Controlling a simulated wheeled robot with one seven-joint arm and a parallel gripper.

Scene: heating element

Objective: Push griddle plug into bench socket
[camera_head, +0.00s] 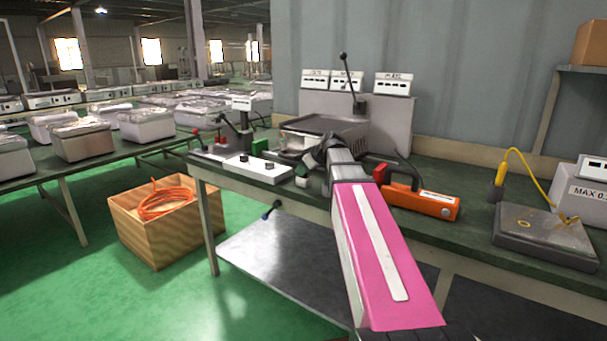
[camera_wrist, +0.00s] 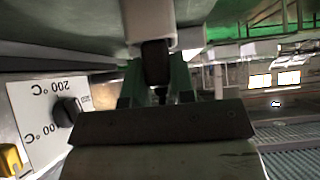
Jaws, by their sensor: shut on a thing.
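My gripper (camera_wrist: 157,88) has two green fingers, shut on a small dark piece (camera_wrist: 155,62) that looks like the griddle plug. A white block (camera_wrist: 150,18) lies just beyond the dark piece in the wrist view, touching or nearly so. I cannot tell whether it is the bench socket or how far the plug is in. In the head view a small white block (camera_head: 302,182) shows at the bench's front edge beside my gripper. The griddle (camera_head: 325,128) stands behind my wrist. Its panel (camera_wrist: 35,120) with a black knob shows upside down in the wrist view.
A white panel (camera_head: 240,167) with black knobs is left of my gripper. An orange tool (camera_head: 420,202) lies to its right. A dark-blue cable end (camera_head: 270,210) hangs below the bench edge. A wooden crate (camera_head: 185,233) with orange cable stands on the floor. A flat plate (camera_head: 545,240) lies farther right.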

